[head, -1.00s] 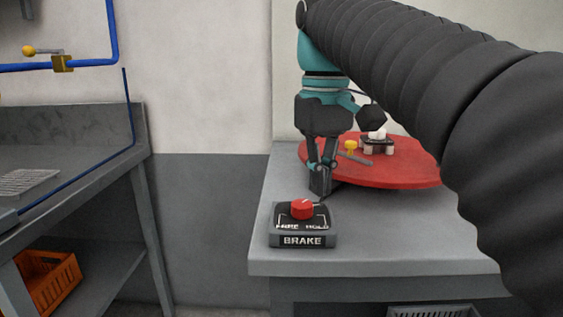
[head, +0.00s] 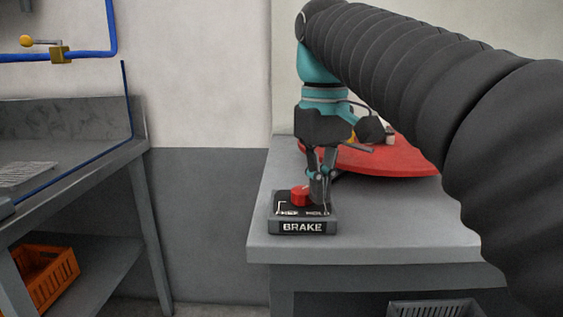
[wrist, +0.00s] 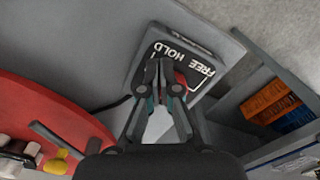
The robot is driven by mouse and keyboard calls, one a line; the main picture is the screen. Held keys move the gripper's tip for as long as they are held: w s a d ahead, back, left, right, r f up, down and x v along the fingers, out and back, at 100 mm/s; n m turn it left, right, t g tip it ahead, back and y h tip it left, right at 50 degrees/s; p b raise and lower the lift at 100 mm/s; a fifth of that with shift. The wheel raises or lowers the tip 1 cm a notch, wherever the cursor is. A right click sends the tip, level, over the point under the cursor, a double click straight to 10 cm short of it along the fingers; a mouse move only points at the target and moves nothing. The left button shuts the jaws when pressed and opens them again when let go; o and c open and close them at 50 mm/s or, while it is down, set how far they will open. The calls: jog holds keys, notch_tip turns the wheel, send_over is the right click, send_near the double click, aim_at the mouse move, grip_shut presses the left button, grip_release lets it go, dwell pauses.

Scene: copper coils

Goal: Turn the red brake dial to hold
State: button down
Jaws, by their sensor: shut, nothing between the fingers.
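The red brake dial (head: 299,196) sits on a dark box labelled BRAKE (head: 303,227), near the front left of the grey bench. The box face reads FREE on the left and HOLD on the right in the head view. My gripper (head: 318,201) is shut, pointing down, with its fingertips at the right side of the dial. In the wrist view my gripper (wrist: 160,66) covers part of the dial (wrist: 184,84), and the box face (wrist: 172,50) lies beyond the fingertips. I cannot tell whether the fingers touch the dial. The dial's pointer mark is not clear.
A red round board (head: 385,156) lies behind my gripper on the bench (head: 400,215), with a yellow knob (wrist: 57,164) on it. A dark basket (head: 435,308) is under the bench. An orange crate (head: 45,278) is on the left shelf. The bench right of the box is clear.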

jog(key=shift+a+r, duration=0.15)
jog(key=shift+s+a+p, duration=0.5)
jog(key=shift+a+p, duration=0.1)
jog(key=shift+p, duration=0.6)
jog(key=shift+s+a+p, duration=0.1)
jog(key=shift+a+p, duration=0.2)
jog(key=shift+a, duration=0.15)
jog(key=shift+s, duration=0.15)
dwell(0.3)
jog(key=shift+s, duration=0.2)
jog(key=shift+r, duration=2.9)
jog(key=shift+s, duration=0.1)
